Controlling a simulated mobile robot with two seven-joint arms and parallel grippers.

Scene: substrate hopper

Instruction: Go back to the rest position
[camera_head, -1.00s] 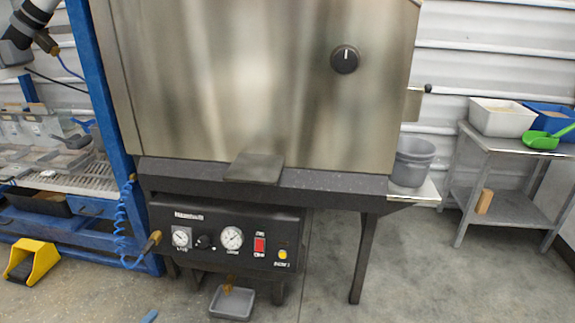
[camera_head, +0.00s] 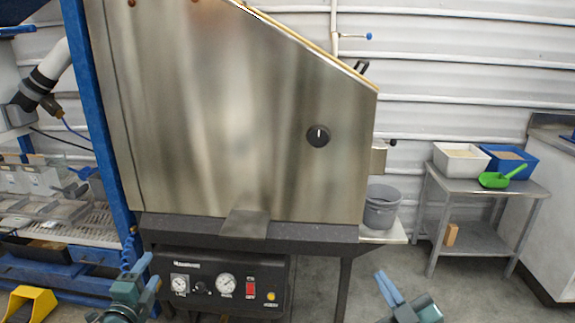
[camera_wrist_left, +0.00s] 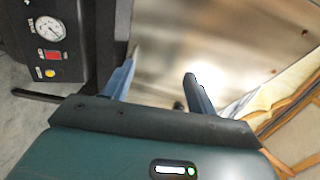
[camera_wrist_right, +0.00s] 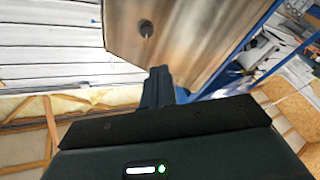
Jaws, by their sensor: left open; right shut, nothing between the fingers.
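My left gripper (camera_head: 149,270) is at the lower left of the head view, in front of the left end of the hopper's control panel. Its two blue fingers stand apart with nothing between them, as the left wrist view (camera_wrist_left: 160,72) also shows. My right gripper (camera_head: 383,276) is at the lower right of the head view, over the floor right of the hopper's leg. Its fingers are together and empty; they show closed in the right wrist view (camera_wrist_right: 157,80). The steel hopper (camera_head: 230,120) with a black knob (camera_head: 318,136) stands ahead, apart from both grippers.
A control panel (camera_head: 215,284) with gauges sits under the hopper. A blue-framed rack (camera_head: 88,130) and a yellow scoop-like piece (camera_head: 30,303) are at left. A grey bucket (camera_head: 381,208) and a metal table (camera_head: 480,185) with a white bin (camera_head: 461,163) and green scoop (camera_head: 500,178) are right.

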